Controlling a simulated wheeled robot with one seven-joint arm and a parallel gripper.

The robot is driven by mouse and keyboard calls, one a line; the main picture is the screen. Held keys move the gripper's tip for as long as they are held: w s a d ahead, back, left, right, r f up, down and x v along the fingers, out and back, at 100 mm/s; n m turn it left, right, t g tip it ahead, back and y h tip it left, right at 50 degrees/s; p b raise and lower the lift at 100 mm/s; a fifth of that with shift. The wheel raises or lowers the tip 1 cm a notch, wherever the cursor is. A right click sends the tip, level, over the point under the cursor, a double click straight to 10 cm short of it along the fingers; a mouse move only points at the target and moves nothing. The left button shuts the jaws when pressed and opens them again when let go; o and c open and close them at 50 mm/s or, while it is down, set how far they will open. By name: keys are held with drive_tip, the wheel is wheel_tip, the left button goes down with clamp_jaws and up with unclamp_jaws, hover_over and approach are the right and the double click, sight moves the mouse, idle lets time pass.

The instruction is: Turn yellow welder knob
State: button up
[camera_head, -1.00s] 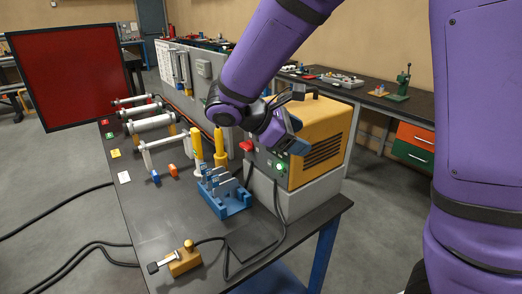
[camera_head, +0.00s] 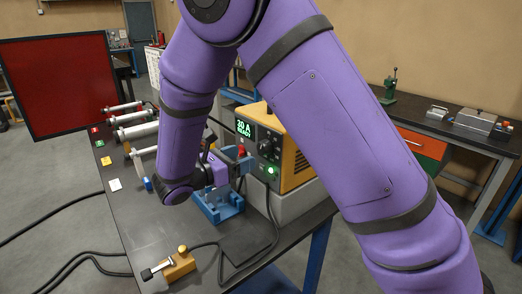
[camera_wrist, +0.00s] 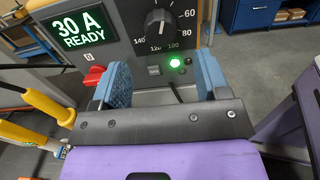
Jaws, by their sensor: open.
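The yellow welder (camera_head: 294,164) stands on a grey block on the dark table, its dark front panel facing my gripper. In the wrist view its black knob (camera_wrist: 158,22) with a white pointer sits at top centre, ringed by numbers from 60 to 140. The welder display (camera_wrist: 80,27) reads "30 A READY". My gripper (camera_wrist: 165,66) is open and empty. Its two blue fingers are spread apart below the knob in the picture, with a lit green lamp (camera_wrist: 175,62) showing between them. In the head view my gripper (camera_head: 232,164) is partly hidden by my arm.
A red switch (camera_wrist: 93,76) is left of the fingers. Yellow handles (camera_wrist: 46,105) lie further left in the wrist view. A brass-coloured clamp block (camera_head: 178,265) and black cables are at the table's front.

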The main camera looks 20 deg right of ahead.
sight(260, 150)
drive_tip(key=x, duration=0.7)
drive_tip(key=shift+d, duration=0.2)
drive_tip(key=c, duration=0.9)
